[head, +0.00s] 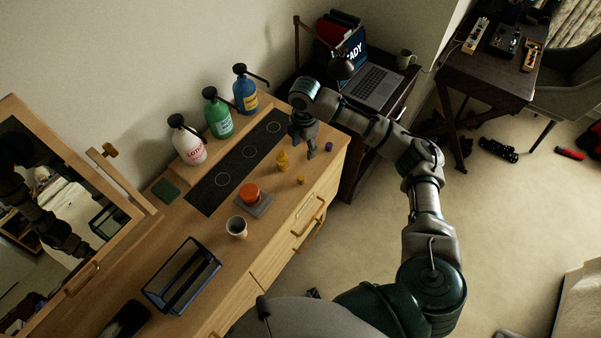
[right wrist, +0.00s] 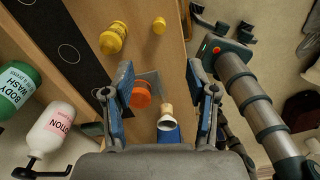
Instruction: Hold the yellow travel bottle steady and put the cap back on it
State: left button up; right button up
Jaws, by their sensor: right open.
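The yellow travel bottle (head: 282,161) stands upright near the front of the dresser top. It also shows at the upper left in the right wrist view (right wrist: 113,38). A small yellow cap (head: 300,180) lies apart from the bottle, nearer the front edge; it is at the top in the right wrist view (right wrist: 159,25). My right gripper (head: 309,150) is above the dresser, to the right of the bottle in the head view. Its fingers are spread with nothing between them, as the right wrist view (right wrist: 160,76) shows. My left gripper is not seen.
A purple cap (head: 328,147) lies close to my right gripper. White (head: 188,146), green (head: 218,118) and blue (head: 245,93) pump bottles stand at the back. An open black tray (head: 182,275) is at lower left.

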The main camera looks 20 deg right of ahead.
jog(key=a, duration=0.1)
send_over(301, 177)
jog(key=f, duration=1.1)
jog(key=shift+d+f, duration=0.2)
jog(key=shift+d, duration=0.05)
jog(key=shift+a+f, duration=0.1)
jog(key=shift+f, duration=0.2)
jog(key=shift+a, duration=0.4)
jog(key=f, duration=0.5)
jog(key=shift+d+f+p, duration=0.25)
jog(key=shift+d+p, duration=0.1)
jog(key=shift+d, duration=0.05)
jog(key=shift+a, duration=0.15)
jog(key=shift+a, duration=0.15)
jog(key=c, duration=0.8)
